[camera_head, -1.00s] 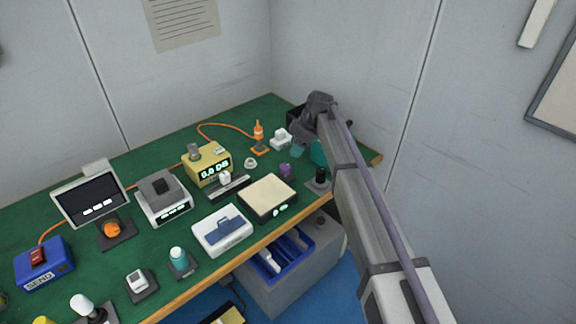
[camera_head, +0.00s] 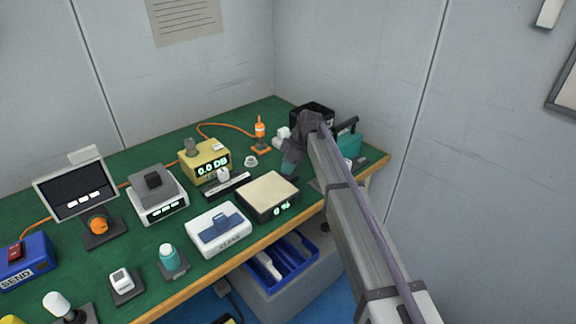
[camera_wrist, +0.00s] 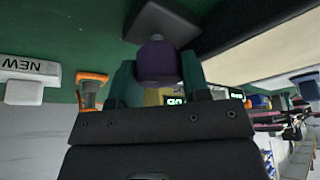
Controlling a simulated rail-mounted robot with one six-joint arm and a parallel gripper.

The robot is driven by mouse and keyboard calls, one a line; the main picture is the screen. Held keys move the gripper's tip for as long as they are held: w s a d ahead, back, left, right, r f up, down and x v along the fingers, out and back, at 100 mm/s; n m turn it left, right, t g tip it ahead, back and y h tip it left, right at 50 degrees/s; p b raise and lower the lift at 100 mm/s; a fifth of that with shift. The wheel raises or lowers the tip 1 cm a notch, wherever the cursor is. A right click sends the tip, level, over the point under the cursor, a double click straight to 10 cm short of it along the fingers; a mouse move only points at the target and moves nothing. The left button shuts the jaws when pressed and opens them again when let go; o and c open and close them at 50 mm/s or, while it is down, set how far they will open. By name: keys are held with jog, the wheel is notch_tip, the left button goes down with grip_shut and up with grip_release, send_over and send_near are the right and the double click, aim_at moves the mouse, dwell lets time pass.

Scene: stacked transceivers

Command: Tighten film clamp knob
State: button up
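My gripper (camera_head: 288,172) reaches down over the right part of the green bench in the head view, behind the cream box. In the wrist view its two teal fingers (camera_wrist: 160,80) stand on either side of a small purple knob (camera_wrist: 160,62), which fills the gap between them. I cannot tell whether they press on it. In the head view my gripper and arm hide the purple knob. No part is labelled as the film clamp.
The cream box (camera_head: 268,190) stands close to my gripper at the front. A yellow meter (camera_head: 205,165), an orange post (camera_head: 260,135), a black bin (camera_head: 315,112) and a teal case (camera_head: 350,140) stand around it. A blue tray (camera_head: 285,262) sits below the bench edge.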

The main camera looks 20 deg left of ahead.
jog(key=c, duration=0.4)
jog(key=shift+o, duration=0.2)
jog(key=shift+m, duration=0.4)
jog(key=m+t, duration=0.1)
jog(key=m, duration=0.2)
jog(key=shift+m+t, duration=0.3)
jog(key=m+t, duration=0.1)
jog(key=m, duration=0.3)
jog(key=shift+t, duration=0.4)
jog(key=m+h, duration=0.1)
jog(key=m, duration=0.2)
jog(key=m+t, duration=0.1)
jog(key=m, duration=0.1)
jog(key=shift+m+t+h, duration=0.3)
jog(key=shift+m+h, duration=0.1)
jog(key=m, duration=0.2)
jog(key=m+h, duration=0.1)
jog(key=m, duration=0.1)
jog(key=shift+t+h, duration=0.3)
jog(key=shift+w+m, duration=0.1)
jog(key=shift+m, duration=0.3)
